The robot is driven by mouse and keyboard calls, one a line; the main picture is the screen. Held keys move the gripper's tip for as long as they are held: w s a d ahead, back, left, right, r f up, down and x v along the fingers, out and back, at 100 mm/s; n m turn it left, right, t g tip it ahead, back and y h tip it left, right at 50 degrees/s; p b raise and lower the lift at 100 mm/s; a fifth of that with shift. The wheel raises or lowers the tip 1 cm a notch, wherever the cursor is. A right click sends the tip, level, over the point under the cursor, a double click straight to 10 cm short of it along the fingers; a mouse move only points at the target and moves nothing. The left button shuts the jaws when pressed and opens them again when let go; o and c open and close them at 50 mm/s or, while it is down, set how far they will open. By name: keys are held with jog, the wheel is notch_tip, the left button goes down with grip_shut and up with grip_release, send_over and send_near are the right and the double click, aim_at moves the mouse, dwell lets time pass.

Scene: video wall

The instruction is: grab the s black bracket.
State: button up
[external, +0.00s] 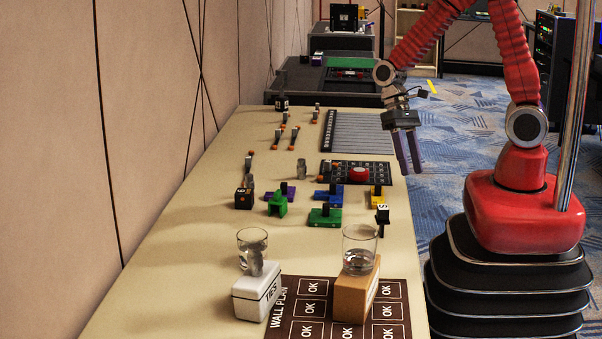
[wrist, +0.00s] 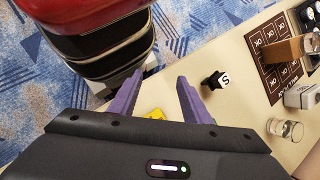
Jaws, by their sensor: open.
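The black bracket marked S (external: 382,216) stands on the table near its right edge in the external view, with a white S label on it. In the wrist view the bracket (wrist: 211,82) lies just right of my right finger, apart from it. My gripper (external: 410,168) hangs with its fingers pointing down, beside the table's right edge and farther back than the bracket. It is open and empty.
Another glass (external: 252,247) is above a white box (external: 256,294). The table's left strip is clear.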

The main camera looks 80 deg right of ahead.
aim_at(382, 205)
jog(key=w+a+f+m+y, duration=0.1)
jog(key=f+m, duration=0.1)
jog(key=w+a+f+m+y, duration=0.1)
jog(key=f+m+y, duration=0.1)
jog(key=w+a+f+m+y, duration=0.1)
jog(key=w+f+y, duration=0.1)
jog(key=shift+a+m+g, duration=0.3)
jog(key=shift+a+m, duration=0.1)
jog(key=shift+w+a+f+m+y, duration=0.1)
jog(key=shift+w+a+m+y, duration=0.2)
jog(key=shift+w+m+y, duration=0.2)
jog(key=shift+w+a+m+y, duration=0.3)
jog(key=shift+w+y, duration=0.1)
jog(key=shift+w, duration=0.15)
jog(key=shift+m+t+y, duration=0.8)
jog(key=shift+m, duration=0.1)
jog(key=w+r, duration=0.1)
jog(key=w+a+r, duration=0.1)
jog(key=w+r, duration=0.1)
jog(key=shift+a, duration=0.15)
jog(key=shift+a, duration=0.1)
jog(key=shift+x, duration=4.2)
jog(key=shift+s, duration=0.1)
